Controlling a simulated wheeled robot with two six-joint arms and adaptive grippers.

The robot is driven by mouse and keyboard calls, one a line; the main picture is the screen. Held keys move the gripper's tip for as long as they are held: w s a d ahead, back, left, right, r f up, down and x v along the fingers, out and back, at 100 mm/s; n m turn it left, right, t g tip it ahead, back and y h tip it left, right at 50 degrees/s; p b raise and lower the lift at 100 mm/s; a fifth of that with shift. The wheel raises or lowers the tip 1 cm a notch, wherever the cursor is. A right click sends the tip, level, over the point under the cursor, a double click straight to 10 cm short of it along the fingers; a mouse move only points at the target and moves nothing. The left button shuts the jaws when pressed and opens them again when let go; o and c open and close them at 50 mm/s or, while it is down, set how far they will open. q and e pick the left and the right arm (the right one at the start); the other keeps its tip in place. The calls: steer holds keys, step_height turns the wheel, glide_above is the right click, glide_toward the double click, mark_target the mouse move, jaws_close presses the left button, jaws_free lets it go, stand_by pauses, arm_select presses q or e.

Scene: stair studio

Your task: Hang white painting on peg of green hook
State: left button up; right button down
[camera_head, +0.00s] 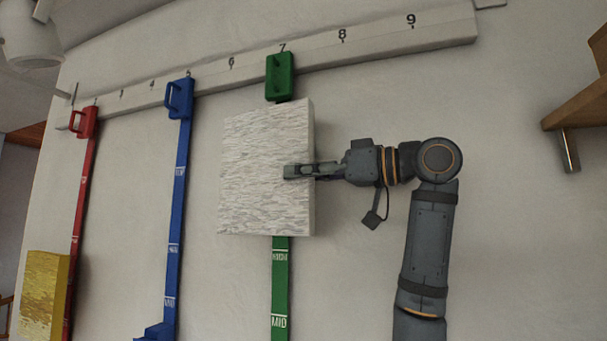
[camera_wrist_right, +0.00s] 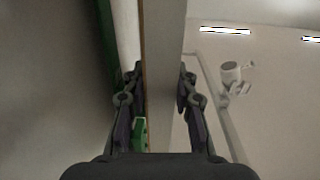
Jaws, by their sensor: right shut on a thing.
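The white painting (camera_head: 262,150) is a thick textured square panel, held upright in front of the green strip, just below the green block at its top. My right gripper (camera_head: 292,171) is shut on its right edge. In the right wrist view the painting's edge (camera_wrist_right: 164,60) stands between the fingers of the right gripper (camera_wrist_right: 160,100). The green hook (camera_head: 280,280) is a long vertical strip with height marks and a green top block (camera_head: 280,76) on the rail at number 7. The painting hides the strip's middle part and any peg there. My left gripper is not in view.
A numbered white rail (camera_head: 320,50) runs across the wall. A blue strip (camera_head: 176,220) and a red strip (camera_head: 82,190) hang to the left. A yellow painting (camera_head: 43,295) is at lower left. A wooden stair tread (camera_head: 580,108) juts in at right. Bare wall lies between blue and green.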

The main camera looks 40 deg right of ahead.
steer(key=shift+f, duration=0.15)
stand_by(0.5)
steer(key=c, duration=1)
jaws_free()
steer(key=v, duration=1.2)
steer(key=shift+a, duration=0.1)
steer(key=shift+s, duration=0.1)
